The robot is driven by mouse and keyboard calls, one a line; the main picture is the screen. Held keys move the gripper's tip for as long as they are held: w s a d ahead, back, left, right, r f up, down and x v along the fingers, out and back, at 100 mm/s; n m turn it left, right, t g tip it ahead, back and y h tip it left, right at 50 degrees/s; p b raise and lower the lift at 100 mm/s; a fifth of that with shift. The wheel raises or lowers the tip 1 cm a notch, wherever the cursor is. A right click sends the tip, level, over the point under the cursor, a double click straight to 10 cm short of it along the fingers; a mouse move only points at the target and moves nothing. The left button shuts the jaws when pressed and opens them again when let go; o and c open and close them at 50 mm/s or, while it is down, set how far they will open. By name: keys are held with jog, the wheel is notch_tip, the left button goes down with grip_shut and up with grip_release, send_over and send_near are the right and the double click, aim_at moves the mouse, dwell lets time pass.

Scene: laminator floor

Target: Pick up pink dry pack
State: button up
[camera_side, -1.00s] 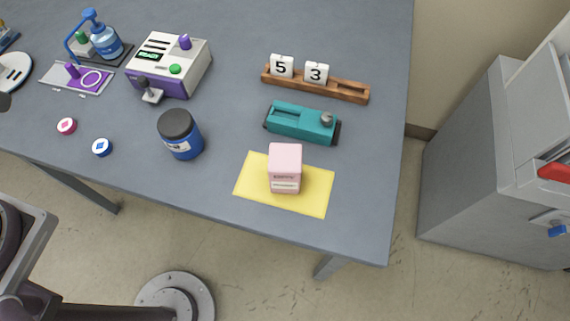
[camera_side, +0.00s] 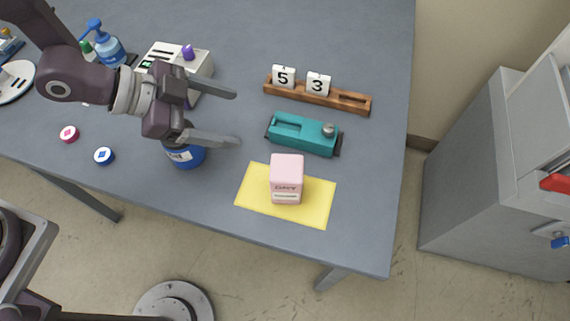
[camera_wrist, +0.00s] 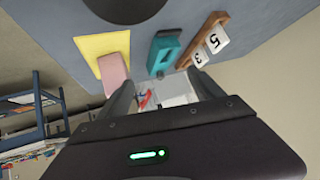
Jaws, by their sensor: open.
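The pink dry pack (camera_side: 287,176) is a small upright box with a label on its front. It stands on a yellow sheet (camera_side: 318,203) near the table's front edge. My gripper (camera_side: 237,118) is open and empty, to the left of the pack and above the table, its two fingers pointing right. In the wrist view the pink pack (camera_wrist: 114,72) shows on the yellow sheet (camera_wrist: 92,43), beyond my left finger and apart from it. My gripper's fingers (camera_wrist: 163,88) are spread wide there.
A teal tool (camera_side: 303,135) lies just behind the pack. Behind it stands a wooden rail (camera_side: 340,100) with number blocks 5 and 3. A blue jar (camera_side: 186,157) is partly hidden under my gripper. A white machine (camera_side: 196,62) stands further back. The table right of the sheet is clear.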

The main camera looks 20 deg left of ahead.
aim_at(287, 171)
jog(key=s+d+f+h, duration=0.1)
jog(key=d, duration=0.3)
jog(key=s+d+f+g+h, duration=0.1)
jog(key=s+d+f+h, duration=0.1)
jog(key=d, duration=0.2)
jog(key=s+d+f+m+g+h, duration=0.1)
jog(key=d, duration=0.4)
jog(key=shift+s+f+h, duration=0.3)
jog(key=shift+s+f, duration=0.05)
jog(key=shift+f, duration=0.05)
jog(key=shift+a, duration=0.1)
grip_shut()
